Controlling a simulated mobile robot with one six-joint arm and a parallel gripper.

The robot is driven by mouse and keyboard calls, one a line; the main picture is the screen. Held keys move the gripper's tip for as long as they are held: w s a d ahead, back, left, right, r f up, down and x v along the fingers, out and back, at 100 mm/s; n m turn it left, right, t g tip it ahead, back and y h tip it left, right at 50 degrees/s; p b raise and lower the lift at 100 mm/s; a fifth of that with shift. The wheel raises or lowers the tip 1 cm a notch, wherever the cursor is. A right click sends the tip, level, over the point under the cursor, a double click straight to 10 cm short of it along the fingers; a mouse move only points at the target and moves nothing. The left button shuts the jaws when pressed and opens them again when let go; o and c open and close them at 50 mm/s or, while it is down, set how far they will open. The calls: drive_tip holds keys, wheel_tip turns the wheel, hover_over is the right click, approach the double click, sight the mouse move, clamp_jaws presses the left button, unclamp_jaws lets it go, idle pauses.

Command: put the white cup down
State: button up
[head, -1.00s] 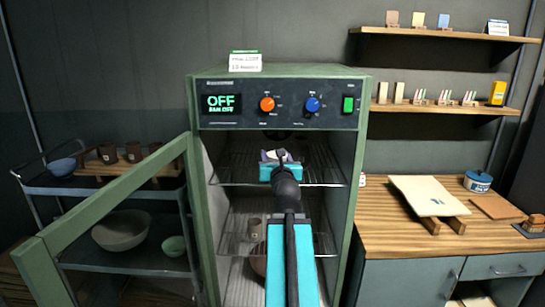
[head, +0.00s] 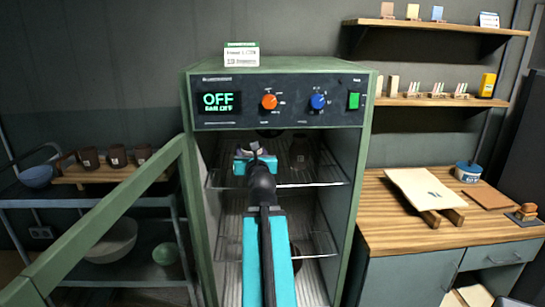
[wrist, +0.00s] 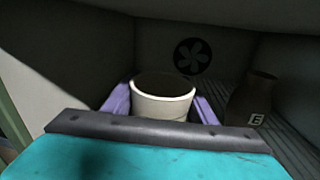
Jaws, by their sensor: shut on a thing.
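The white cup (wrist: 163,104) is upright between the purple fingers of my gripper (head: 254,149), seen in the wrist view. My gripper is shut on it. In the head view my gripper is inside the open green drying cabinet (head: 276,68), at the upper wire rack (head: 318,178), left of the middle. The cup is mostly hidden there by my wrist. The cup's base is hidden, so I cannot tell whether it touches the rack.
A dark brown jar marked E (wrist: 252,98) stands to the right of the cup on the rack. A fan (wrist: 191,56) is in the back wall. The cabinet door (head: 110,215) stands open at left. A wooden worktop (head: 400,235) is at right.

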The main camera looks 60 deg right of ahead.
drive_tip(key=shift+d+r+p, duration=0.15)
drive_tip(key=shift+p, duration=0.25)
drive_tip(key=w+d+p, duration=0.1)
drive_tip(key=d, duration=0.3)
drive_tip(key=w+d+f+p, duration=0.1)
drive_tip(key=d, duration=0.4)
drive_tip(key=w+d+p, duration=0.1)
drive_tip(key=d, duration=0.3)
drive_tip(key=shift+w+d+f+p, duration=0.3)
drive_tip(key=shift+w+p, duration=0.1)
drive_tip(key=shift+d, duration=0.35)
drive_tip(key=shift+d, duration=0.1)
drive_tip(key=shift+w+d+f, duration=0.2)
drive_tip(key=shift+d+f, duration=0.05)
drive_tip(key=shift+d, duration=0.2)
drive_tip(key=shift+a+f+b, duration=0.1)
drive_tip(key=shift+f+b, duration=0.55)
drive_tip(key=shift+f, duration=0.95)
drive_tip(key=shift+f, duration=0.15)
